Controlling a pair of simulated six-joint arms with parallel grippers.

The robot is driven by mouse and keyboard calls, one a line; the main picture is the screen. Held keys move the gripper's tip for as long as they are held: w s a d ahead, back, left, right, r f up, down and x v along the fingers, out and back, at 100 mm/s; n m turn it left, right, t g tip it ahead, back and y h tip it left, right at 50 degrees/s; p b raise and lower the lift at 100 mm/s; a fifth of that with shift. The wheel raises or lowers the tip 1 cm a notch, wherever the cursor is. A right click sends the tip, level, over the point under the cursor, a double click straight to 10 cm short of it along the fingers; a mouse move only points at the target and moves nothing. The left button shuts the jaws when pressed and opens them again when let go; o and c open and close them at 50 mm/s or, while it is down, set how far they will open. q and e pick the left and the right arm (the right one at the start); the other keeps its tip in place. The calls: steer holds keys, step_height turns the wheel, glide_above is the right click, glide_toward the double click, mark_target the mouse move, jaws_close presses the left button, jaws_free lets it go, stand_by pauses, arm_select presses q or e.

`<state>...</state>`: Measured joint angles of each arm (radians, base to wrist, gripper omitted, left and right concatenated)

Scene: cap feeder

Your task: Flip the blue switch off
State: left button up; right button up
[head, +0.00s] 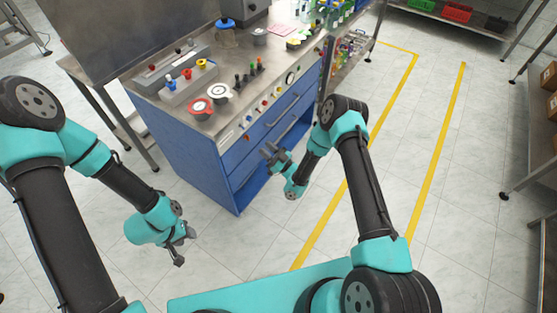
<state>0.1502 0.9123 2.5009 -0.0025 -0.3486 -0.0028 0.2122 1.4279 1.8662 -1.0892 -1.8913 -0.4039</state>
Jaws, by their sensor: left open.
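A row of small coloured switches and buttons (265,105) runs along the front panel of the blue workstation (190,150). They are too small to tell for sure which one is the blue switch or how it is set. My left gripper (181,248) is open and empty, low over the floor at the left, well apart from the workstation. My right gripper (268,151) is in front of the blue drawers, below the switch row. It looks empty; its finger gap is not clear.
Red and white round caps (200,107) and small coloured pegs stand on the metal worktop (165,88). Drawer handles (282,108) stick out of the front. Yellow lines (345,187) mark the open tiled floor at the right. Shelves stand at the far right.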

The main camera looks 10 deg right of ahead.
steer(key=v, duration=0.6)
steer(key=shift+s+d+f, duration=0.1)
stand_by(0.3)
